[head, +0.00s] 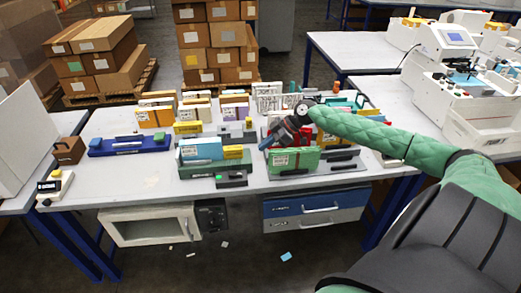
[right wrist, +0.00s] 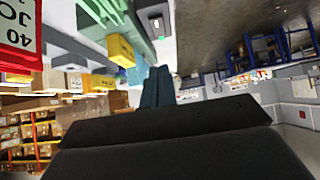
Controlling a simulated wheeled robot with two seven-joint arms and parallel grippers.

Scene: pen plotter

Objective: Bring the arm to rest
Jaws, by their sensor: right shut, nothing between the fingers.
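My right arm (head: 385,135), in a green quilted sleeve, reaches in from the right over the table. My right gripper (head: 270,141) is above the card holders near the table's middle, just over the green holder with a card (head: 294,160). Its fingers are shut with nothing between them. In the right wrist view the closed fingers (right wrist: 158,84) stick out beyond the dark gripper body, and the scene looks turned over. Whether the gripper touches the holder below cannot be told. My left gripper is not in view.
The table (head: 130,180) carries several coloured holders with cards, including a blue tray (head: 130,145) and a green holder (head: 210,170). A white machine (head: 460,90) stands at the right. Stacked cardboard boxes (head: 212,45) are behind. The table's front left is fairly clear.

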